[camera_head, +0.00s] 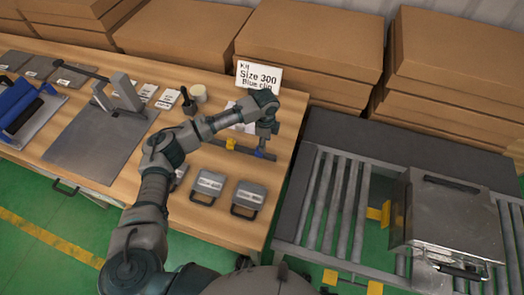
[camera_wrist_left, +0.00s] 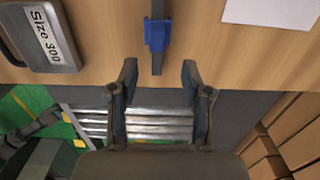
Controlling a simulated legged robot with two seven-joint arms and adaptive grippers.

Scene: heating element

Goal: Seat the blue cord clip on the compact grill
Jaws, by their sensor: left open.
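The blue cord clip (camera_head: 259,154) sits on a dark bar near the right edge of the wooden table. In the left wrist view the blue clip (camera_wrist_left: 155,36) is on that bar, ahead of my fingers. My left gripper (camera_head: 267,133) is above this end of the bar. The left wrist view shows its fingers (camera_wrist_left: 160,80) open and apart, with nothing between them. A steel box with dark handles (camera_head: 445,215), which looks like the compact grill, stands shut on the roller conveyor at right. My right gripper is out of view.
A yellow clip (camera_head: 231,143) sits farther left on the bar. A sign (camera_head: 258,76) reads "Size 300 Blue clip". Cardboard boxes (camera_head: 310,40) line the back. Conveyor rollers (camera_head: 335,195) left of the steel box are clear.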

